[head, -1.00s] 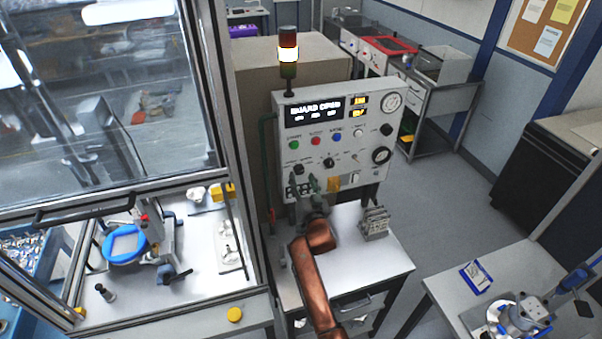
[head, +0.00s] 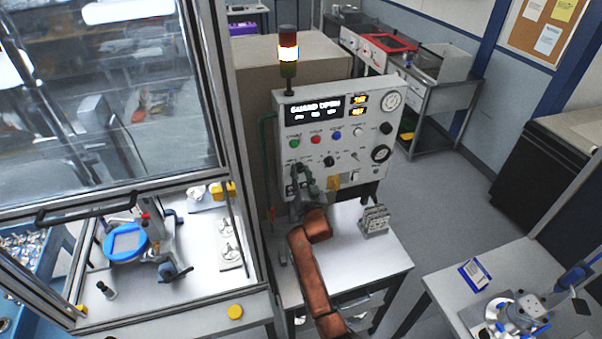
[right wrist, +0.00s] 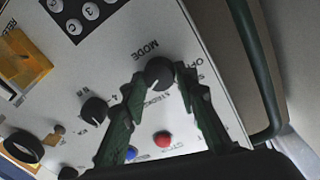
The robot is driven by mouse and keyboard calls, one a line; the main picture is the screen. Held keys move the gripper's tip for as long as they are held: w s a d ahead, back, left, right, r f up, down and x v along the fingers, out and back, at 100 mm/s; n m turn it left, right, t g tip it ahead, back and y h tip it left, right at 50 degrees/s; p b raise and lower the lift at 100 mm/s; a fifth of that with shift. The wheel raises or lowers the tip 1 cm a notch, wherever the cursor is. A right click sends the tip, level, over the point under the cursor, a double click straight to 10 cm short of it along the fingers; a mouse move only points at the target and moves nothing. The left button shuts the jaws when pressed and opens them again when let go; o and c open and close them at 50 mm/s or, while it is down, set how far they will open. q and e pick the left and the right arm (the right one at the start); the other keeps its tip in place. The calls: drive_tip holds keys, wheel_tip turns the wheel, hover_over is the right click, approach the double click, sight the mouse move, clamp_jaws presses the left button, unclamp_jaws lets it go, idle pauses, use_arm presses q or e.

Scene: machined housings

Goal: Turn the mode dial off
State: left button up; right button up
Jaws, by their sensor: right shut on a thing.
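The mode dial (right wrist: 158,72) is a dark round knob on the pale control panel (head: 360,115). In the right wrist view it sits between the fingertips of my right gripper (right wrist: 160,84), with the MODE label above it and position labels, partly legible, around it. The green-grey fingers are closed on the dial's sides. In the head view my right gripper (head: 299,176) is at the panel's lower left and covers the dial. The dial's exact setting is hard to read. My left gripper is not in view.
Next to the dial are another black knob (right wrist: 95,109), a red button (right wrist: 162,139) and a blue button (right wrist: 131,153). The panel display (head: 314,108) reads GUARD OPEN, under a stack light (head: 288,50). A small grey block (head: 374,219) stands on the white bench.

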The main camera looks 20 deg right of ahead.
drive_tip(key=c, duration=0.4)
